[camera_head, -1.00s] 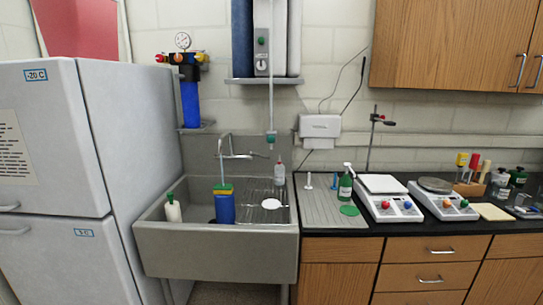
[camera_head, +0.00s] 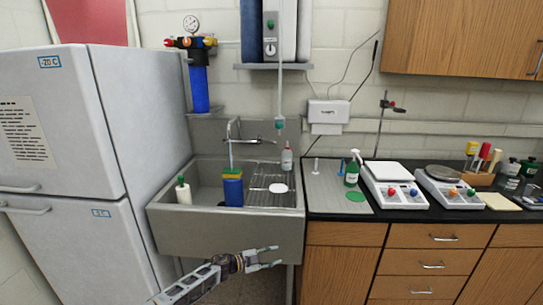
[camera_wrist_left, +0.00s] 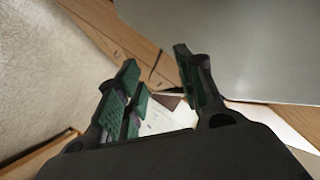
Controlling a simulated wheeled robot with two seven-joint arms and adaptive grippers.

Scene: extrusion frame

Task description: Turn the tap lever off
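The metal tap (camera_head: 240,141) stands at the back of the grey sink (camera_head: 225,238), in front of the back wall. A thin lever-like bar (camera_head: 266,142) reaches right from it; its exact position is too small to tell. My left gripper (camera_head: 277,257) is in front of the sink, below its front rim and well apart from the tap. Its two fingers are spread with nothing between them. The left wrist view shows the same open gripper (camera_wrist_left: 158,88) with green pads. My right gripper is not in view.
In the sink are a blue container (camera_head: 232,190), a green-capped white bottle (camera_head: 183,193) and a rack with a white disc (camera_head: 278,188). A clear bottle (camera_head: 287,160) stands near the tap. A fridge (camera_head: 60,130) stands left; a counter with scales (camera_head: 393,187) lies right.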

